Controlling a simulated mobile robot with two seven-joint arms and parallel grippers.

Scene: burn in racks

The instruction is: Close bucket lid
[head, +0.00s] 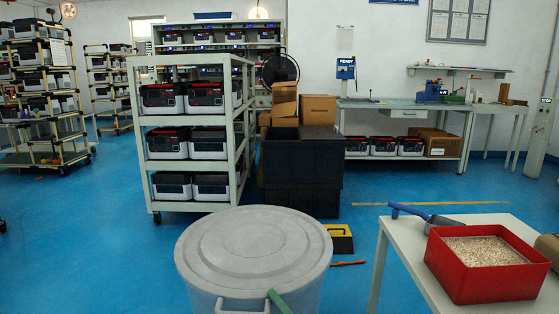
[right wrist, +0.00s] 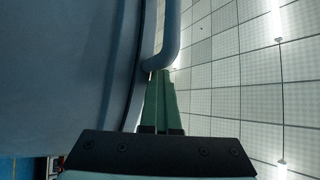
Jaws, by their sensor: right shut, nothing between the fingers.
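A large grey round bucket (head: 205,298) stands at the bottom middle of the head view. Its ridged grey lid (head: 250,240) lies flat across the top; whether it is fully seated all round cannot be told. A light handle (head: 243,305) shows on the bucket's near side. My right gripper (head: 272,294) is at the near right edge of the bucket, its green fingers shut and empty. In the right wrist view the fingers (right wrist: 161,74) point at a curved handle bar (right wrist: 172,35) beside the bucket wall (right wrist: 60,70), touching or very close. My left gripper is not in view.
A white table (head: 405,240) at right holds a red bin (head: 480,285) of pale granules and a blue-handled scoop (head: 440,222). A yellow-and-black item (head: 340,238) and an orange tool lie on the floor behind the bucket. A wheeled rack (head: 195,140) stands farther back. Blue floor is clear at left.

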